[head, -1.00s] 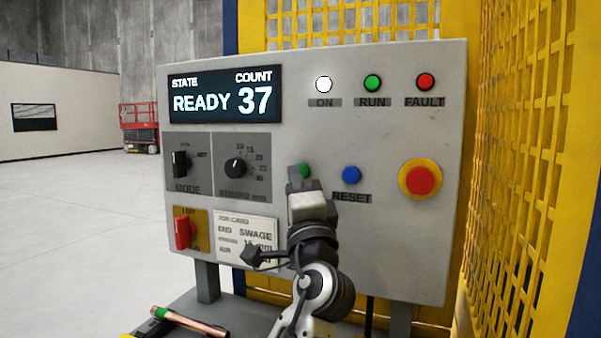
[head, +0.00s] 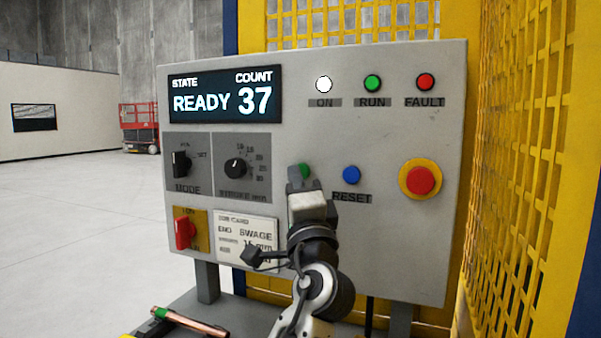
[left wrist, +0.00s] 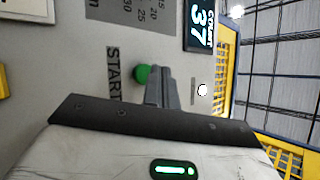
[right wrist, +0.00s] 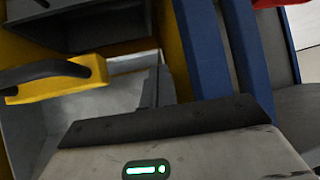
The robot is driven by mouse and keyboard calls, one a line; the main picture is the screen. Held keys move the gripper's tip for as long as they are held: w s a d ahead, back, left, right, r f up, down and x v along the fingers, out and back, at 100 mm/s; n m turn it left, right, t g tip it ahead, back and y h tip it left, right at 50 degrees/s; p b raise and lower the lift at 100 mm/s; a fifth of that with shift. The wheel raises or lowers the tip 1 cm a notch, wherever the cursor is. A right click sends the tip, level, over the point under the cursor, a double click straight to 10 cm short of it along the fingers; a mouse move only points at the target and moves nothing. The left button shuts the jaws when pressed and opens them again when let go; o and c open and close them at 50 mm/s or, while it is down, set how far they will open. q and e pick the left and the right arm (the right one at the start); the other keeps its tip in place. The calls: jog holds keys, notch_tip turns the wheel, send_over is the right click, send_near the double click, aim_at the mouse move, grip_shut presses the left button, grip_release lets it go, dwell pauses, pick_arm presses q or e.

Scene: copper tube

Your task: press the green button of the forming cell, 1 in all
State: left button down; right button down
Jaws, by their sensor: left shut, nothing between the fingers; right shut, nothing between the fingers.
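The green button (head: 306,170) sits on the grey control panel (head: 390,270), labelled START in the left wrist view, where the button (left wrist: 141,76) shows beside the fingertips. My left gripper (head: 297,176) is shut and empty, pointing at the panel and covering part of the button in the head view. In the left wrist view its fingers (left wrist: 160,82) overlap the button's edge; I cannot tell whether they touch it. The display (head: 226,95) reads READY and 37. My right gripper (right wrist: 155,88) is shut and empty, away from the panel.
The blue RESET button (head: 351,175) is just right of the green one. A red stop button (head: 420,181) on yellow is farther right. Yellow mesh guarding (head: 520,150) stands at the right. A copper tube (head: 190,322) lies low at the left.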

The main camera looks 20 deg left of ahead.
pick_arm(q)
jog(key=shift+w, duration=0.15)
dwell(0.3)
jog(key=shift+w+b, duration=0.3)
